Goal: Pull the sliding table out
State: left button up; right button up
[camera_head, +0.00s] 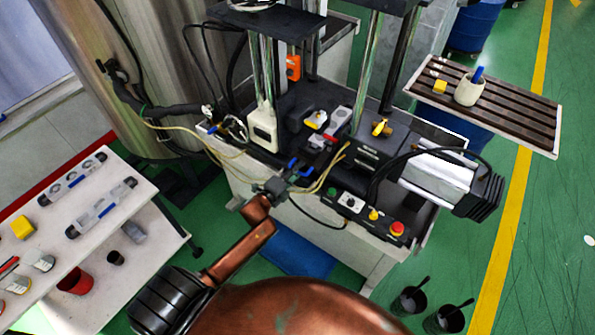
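The machine (345,225) stands in the middle with upright shiny columns. A dark flat table (290,145) lies between the columns; I take it for the sliding table, but cannot tell how far out it is. My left gripper (285,179) is at the machine's front edge, close to blue-handled parts (305,172) and yellow hoses. It is small and dark here, and its fingers cannot be told apart from the fittings. I cannot tell whether it touches or holds anything. My copper-coloured arm hides the bottom middle. My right gripper is not in view.
A white side table (115,235) with moulds, a yellow block and cups stands at left. A slatted tray (510,110) with a white cup is at upper right. A control panel with a red button (397,228) faces front. Dark pots (409,301) stand on the green floor.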

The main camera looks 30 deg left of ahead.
pick_arm(q)
jog(key=shift+c, duration=0.3)
grip_shut()
dwell(0.3)
